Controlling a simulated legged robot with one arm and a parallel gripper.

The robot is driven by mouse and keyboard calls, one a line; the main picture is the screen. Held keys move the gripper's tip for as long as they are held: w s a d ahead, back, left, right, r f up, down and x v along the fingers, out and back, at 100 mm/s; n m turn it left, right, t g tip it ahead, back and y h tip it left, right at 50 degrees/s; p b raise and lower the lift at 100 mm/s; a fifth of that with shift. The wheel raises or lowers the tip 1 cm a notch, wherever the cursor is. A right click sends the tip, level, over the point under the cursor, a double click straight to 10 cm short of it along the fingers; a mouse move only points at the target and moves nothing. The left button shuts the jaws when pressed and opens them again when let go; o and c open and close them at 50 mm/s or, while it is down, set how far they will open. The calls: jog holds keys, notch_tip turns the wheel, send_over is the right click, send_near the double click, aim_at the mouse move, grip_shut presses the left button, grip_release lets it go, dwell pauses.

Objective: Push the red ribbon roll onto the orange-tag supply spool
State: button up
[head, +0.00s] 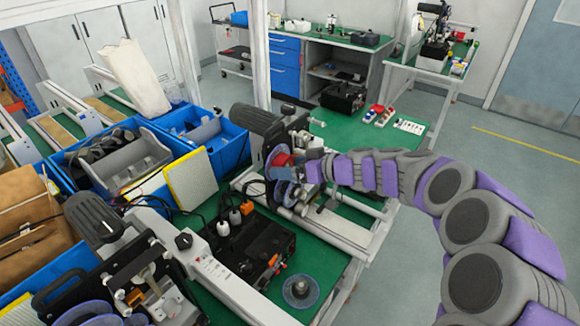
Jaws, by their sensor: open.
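My gripper (303,170) is at the end of my purple and grey arm, in the middle of the head view. It is close to the right side of a coder machine (262,122) on the green bench. A small red piece (283,160), which looks like the red ribbon roll, shows at the gripper's left, in front of a translucent blue disc (279,175). I cannot tell whether it touches the disc or a spindle. The fingertips are too small to make out clearly. I cannot make out an orange tag on the disc.
Another spool-like disc (300,290) lies on the front green bench. A black control box (255,250) with cables stands left of it. Blue bins (210,140) are further left. A second coder (130,260) fills the lower left. Floor is clear at right.

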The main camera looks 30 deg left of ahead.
jog(key=p+v, duration=0.2)
jog(key=v, duration=1.5)
